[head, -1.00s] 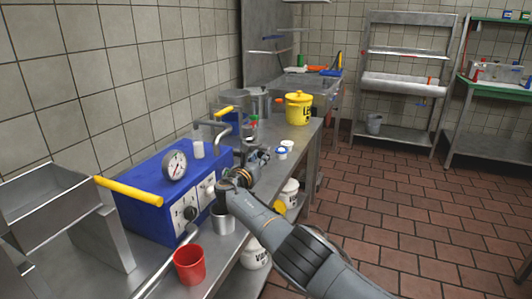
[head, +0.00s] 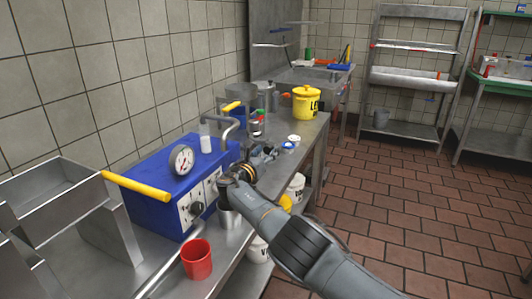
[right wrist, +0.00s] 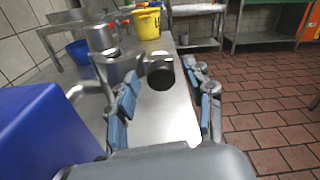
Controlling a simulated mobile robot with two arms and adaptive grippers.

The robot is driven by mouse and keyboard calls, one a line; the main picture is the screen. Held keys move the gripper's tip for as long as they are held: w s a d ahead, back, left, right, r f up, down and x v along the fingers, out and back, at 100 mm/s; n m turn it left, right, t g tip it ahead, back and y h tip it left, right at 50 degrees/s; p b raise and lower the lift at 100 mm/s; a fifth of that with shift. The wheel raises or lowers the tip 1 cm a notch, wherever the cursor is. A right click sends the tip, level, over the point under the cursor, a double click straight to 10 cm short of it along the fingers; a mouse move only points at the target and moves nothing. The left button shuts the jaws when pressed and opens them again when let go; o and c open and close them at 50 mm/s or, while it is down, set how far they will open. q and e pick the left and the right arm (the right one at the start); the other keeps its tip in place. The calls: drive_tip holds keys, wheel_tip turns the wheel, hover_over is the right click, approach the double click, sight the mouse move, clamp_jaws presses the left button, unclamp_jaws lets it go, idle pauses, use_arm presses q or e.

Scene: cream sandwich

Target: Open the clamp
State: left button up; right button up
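No part is plainly recognisable as the clamp. A blue machine (head: 150,208) with a round gauge (head: 181,159) stands on the steel counter, with a yellow-handled lever (head: 137,186) on its left. Another yellow handle (head: 231,106) shows behind it. My right gripper (head: 264,156) is over the counter just right of the machine. In the right wrist view its blue-padded fingers (right wrist: 163,80) are spread apart with nothing held. A dark-ended metal cylinder (right wrist: 160,74) shows beyond, between the fingertips. My left gripper is not in view.
A red cup (head: 196,260) and a metal cup (head: 229,219) stand in front of the machine. A yellow pot (head: 306,103) and small white-lidded containers (head: 293,139) are farther along the counter. White buckets (head: 296,186) sit below. The tiled floor at right is clear.

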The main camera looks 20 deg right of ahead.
drive_tip(key=shift+s+a+f, duration=0.15)
drive_tip(key=shift+s+a, duration=0.15)
drive_tip(key=shift+a, duration=0.3)
drive_tip(key=shift+s+a, duration=0.45)
drive_tip(key=shift+s, duration=0.35)
drive_tip(key=v, duration=0.9)
